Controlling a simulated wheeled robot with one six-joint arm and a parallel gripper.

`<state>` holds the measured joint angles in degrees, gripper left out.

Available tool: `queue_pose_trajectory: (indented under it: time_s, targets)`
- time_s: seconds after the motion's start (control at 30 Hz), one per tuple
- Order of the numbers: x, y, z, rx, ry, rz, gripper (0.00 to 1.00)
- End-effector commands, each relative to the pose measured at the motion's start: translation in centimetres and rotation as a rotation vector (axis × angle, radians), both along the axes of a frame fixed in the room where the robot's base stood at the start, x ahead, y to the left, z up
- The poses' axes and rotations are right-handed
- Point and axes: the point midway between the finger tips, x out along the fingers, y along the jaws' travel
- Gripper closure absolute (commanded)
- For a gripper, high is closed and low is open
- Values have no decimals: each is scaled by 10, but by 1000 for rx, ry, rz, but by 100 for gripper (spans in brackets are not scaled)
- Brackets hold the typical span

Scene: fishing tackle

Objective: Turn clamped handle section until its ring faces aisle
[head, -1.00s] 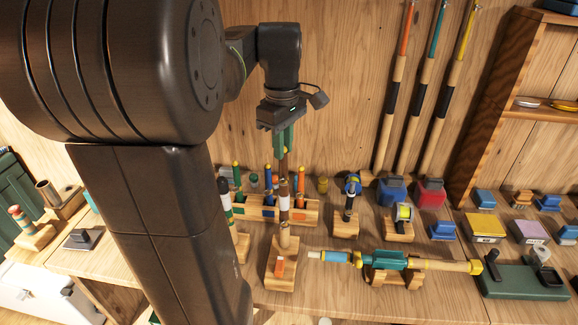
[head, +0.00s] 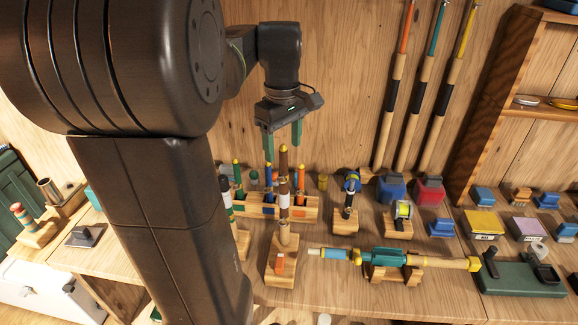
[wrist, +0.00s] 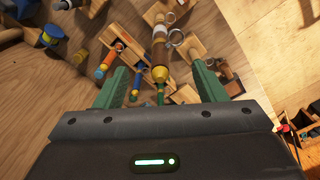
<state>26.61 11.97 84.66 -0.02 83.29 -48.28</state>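An upright handle section (head: 284,185), brown with a white band and yellow tip, stands in a wooden block (head: 281,275) with an orange piece on its front. It also shows in the wrist view (wrist: 159,50), where thin metal rings (wrist: 177,38) show on its right side; the head view does not show the rings clearly. My gripper (head: 282,152) is open above the section. In the wrist view, the green fingers of my gripper (wrist: 160,72) are spread on either side of the yellow tip, with gaps on both sides.
A wooden rack (head: 308,208) with several colored handles stands behind. A dark rod with a white band (head: 226,196) stands close on the left. A teal and yellow rod (head: 388,258) lies in a cradle on the right. Open air surrounds my gripper.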

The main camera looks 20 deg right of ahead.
Motion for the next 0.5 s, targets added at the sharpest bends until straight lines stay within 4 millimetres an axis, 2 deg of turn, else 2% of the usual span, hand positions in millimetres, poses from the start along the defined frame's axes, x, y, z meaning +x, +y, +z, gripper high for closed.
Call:
queue_pose_trajectory:
  time_s: [0.27,0.5]
  targets:
    - [0,0,2,1,0,1,36]
    - [0,0,25,0,-1,1,36]
